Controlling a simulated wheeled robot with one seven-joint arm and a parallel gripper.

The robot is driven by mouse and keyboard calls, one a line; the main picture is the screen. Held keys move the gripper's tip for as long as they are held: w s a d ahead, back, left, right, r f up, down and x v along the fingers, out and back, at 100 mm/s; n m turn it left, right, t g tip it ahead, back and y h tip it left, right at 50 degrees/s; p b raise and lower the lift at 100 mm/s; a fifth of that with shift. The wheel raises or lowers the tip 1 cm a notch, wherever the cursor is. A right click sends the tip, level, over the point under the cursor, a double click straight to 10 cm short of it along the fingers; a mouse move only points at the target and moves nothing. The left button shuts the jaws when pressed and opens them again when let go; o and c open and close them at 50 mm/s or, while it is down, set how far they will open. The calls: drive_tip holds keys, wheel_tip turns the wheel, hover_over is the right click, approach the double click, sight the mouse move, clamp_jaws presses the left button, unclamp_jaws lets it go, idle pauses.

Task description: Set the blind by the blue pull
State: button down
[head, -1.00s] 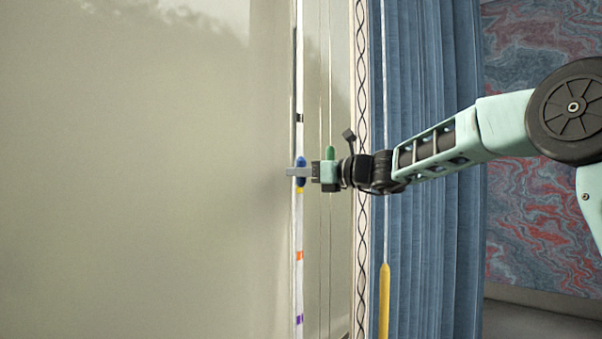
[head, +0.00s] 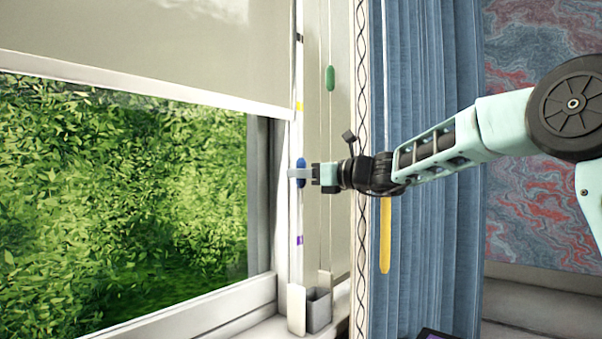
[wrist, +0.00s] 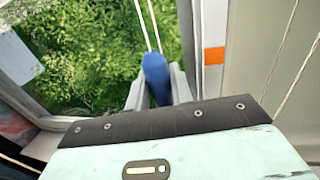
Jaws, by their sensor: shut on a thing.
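The blue pull (head: 301,163) hangs on its cord beside a white strip (head: 299,212) with coloured marks. My gripper (head: 301,173) is shut on the blue pull; the wrist view also shows the blue pull (wrist: 156,76) between the fingers. An orange mark (wrist: 214,56) shows near the pull in the wrist view; in the head view my gripper covers that stretch. The yellow mark (head: 299,106) is above the pull and the purple mark (head: 299,240) below. The blind (head: 150,45) is partly raised, its bottom bar (head: 140,79) across the upper window, with green leaves below.
A green pull (head: 330,78) hangs to the right, above my gripper. A yellow pull (head: 385,240) hangs before the blue curtain (head: 430,220), below my arm. A small grey box (head: 318,310) stands on the sill at the strip's foot.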

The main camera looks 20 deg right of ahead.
drive_tip(key=shift+f+b, duration=0.3)
drive_tip(key=shift+f, duration=0.45)
drive_tip(key=c, duration=1.3)
unclamp_jaws()
drive_tip(key=shift+d, duration=0.1)
drive_tip(key=b+v, duration=0.2)
drive_tip(key=v, duration=1.5)
drive_tip(key=shift+s+d+r, duration=0.1)
drive_tip(key=shift+s+r, duration=0.05)
drive_tip(key=shift+s, duration=0.05)
